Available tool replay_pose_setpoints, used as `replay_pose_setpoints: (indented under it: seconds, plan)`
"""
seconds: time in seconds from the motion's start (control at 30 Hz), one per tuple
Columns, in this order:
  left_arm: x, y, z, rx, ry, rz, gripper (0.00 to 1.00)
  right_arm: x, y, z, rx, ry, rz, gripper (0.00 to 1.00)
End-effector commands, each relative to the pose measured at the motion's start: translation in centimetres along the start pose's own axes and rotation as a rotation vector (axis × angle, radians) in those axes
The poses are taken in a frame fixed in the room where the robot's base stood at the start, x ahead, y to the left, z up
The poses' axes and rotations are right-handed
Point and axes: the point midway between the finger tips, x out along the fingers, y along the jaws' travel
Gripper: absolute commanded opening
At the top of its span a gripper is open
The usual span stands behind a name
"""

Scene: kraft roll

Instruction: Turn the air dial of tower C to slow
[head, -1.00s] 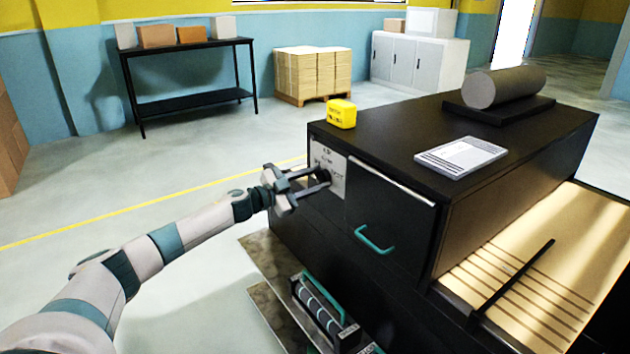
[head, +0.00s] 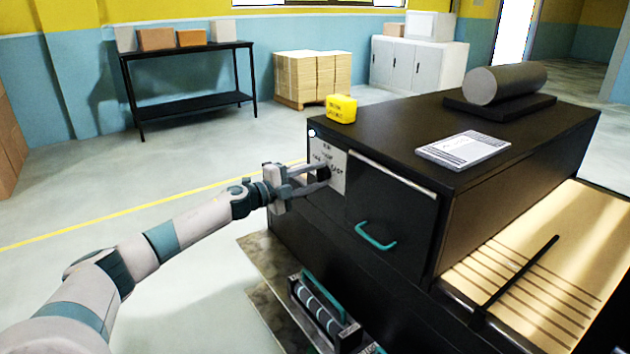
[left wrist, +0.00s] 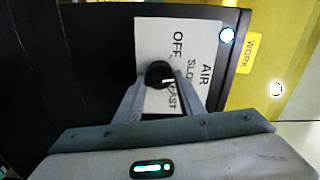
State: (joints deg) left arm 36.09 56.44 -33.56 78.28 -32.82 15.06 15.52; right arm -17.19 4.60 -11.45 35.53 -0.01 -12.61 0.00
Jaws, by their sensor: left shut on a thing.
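The air dial is a small black knob (left wrist: 160,74) on a white plate (left wrist: 145,35) on the dark cabinet's end. The plate reads AIR, OFF, SLOW and FAST, sideways in the left wrist view. My left gripper (head: 323,172) is shut on the knob, one finger on each side; it fills the lower left wrist view (left wrist: 158,90). A white mark on the knob points roughly toward the SLOW and FAST side; its exact setting is unclear. The fingers partly cover the plate. No tower letter is legible. My right gripper is out of view.
The dark cabinet (head: 400,130) has a teal handle (head: 375,237) right of the plate. A teal-handled unit (head: 318,305) stands low in front. Floor left of the cabinet is open.

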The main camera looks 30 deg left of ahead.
Motion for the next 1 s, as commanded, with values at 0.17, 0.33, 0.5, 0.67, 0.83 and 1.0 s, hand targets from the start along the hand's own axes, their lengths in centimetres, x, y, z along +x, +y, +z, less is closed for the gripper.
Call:
replay_pose_setpoints:
  seconds: [0.17, 0.33, 0.5, 0.67, 0.83, 1.0]
  plan:
    - [0.01, 0.29, -0.05, 0.102, 0.002, 0.001, 0.13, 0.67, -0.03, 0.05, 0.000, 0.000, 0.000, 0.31]
    - [0.01, 0.27, -0.06, 0.155, 0.002, 0.001, 0.13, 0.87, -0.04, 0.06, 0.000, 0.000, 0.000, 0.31]
    - [0.01, 0.26, -0.06, 0.175, 0.002, 0.002, 0.13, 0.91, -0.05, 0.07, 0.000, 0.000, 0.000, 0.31]
    - [0.00, 0.26, -0.06, 0.176, 0.002, 0.002, 0.13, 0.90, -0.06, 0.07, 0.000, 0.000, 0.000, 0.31]
    - [0.00, 0.27, -0.06, 0.175, 0.002, 0.003, 0.38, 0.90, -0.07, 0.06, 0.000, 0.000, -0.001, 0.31]
    - [0.00, 0.22, -0.04, 0.175, 0.001, 0.002, 0.54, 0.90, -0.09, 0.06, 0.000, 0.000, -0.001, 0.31]
